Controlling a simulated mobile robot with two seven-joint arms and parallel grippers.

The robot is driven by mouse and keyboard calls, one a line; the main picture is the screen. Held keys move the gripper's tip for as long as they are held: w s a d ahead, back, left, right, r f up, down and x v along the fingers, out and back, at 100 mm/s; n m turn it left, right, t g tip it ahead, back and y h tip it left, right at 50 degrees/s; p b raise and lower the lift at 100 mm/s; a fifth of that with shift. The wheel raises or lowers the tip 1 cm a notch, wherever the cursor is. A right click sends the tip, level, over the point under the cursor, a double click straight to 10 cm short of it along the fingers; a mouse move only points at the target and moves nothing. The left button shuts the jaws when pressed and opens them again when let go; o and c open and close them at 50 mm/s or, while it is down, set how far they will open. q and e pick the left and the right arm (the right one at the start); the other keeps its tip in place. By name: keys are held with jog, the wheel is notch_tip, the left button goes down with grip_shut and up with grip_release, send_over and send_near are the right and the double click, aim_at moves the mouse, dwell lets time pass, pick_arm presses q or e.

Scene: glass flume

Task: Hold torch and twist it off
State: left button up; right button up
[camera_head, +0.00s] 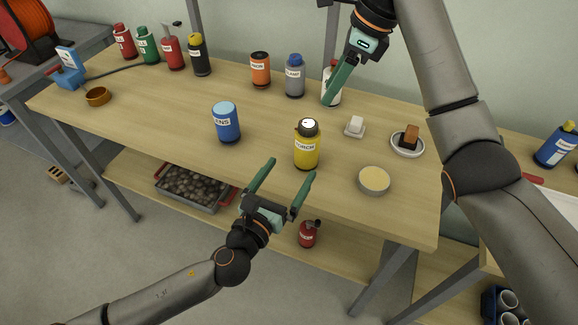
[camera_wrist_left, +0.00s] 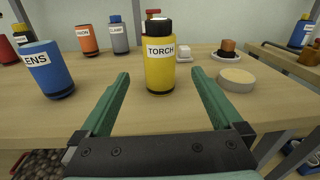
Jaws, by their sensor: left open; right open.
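The torch (camera_head: 306,150) is a yellow cylinder with a black top, a pale disc on its end and a white label reading TORCH. It stands upright near the front of the wooden bench. It also shows in the left wrist view (camera_wrist_left: 160,70), straight ahead between the fingers but beyond their tips. My left gripper (camera_head: 290,168) is open and empty, in front of the bench's front edge and short of the torch. My right gripper (camera_head: 335,85) is above the back of the bench, apart from the torch; its fingers partly cover a white bottle (camera_head: 333,90).
A blue LENS cylinder (camera_head: 227,124) stands left of the torch. A round pale-topped tin (camera_head: 374,181) is to its right, with a white block (camera_head: 355,125) and a sponge on a dish (camera_head: 409,142) behind. Several bottles line the back. Bench (camera_head: 170,110) is clear centre-left.

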aim_at(313, 131)
pick_arm(q)
jog(key=shift+w+d+r+m, duration=0.15)
jog(key=shift+w+r+m, duration=0.25)
jog(key=shift+w, duration=0.25)
jog(key=shift+w+d, duration=0.15)
jog(key=shift+w, duration=0.15)
jog(key=x, duration=1.1)
jog(key=shift+w+d, duration=0.15)
jog(key=shift+w, duration=0.15)
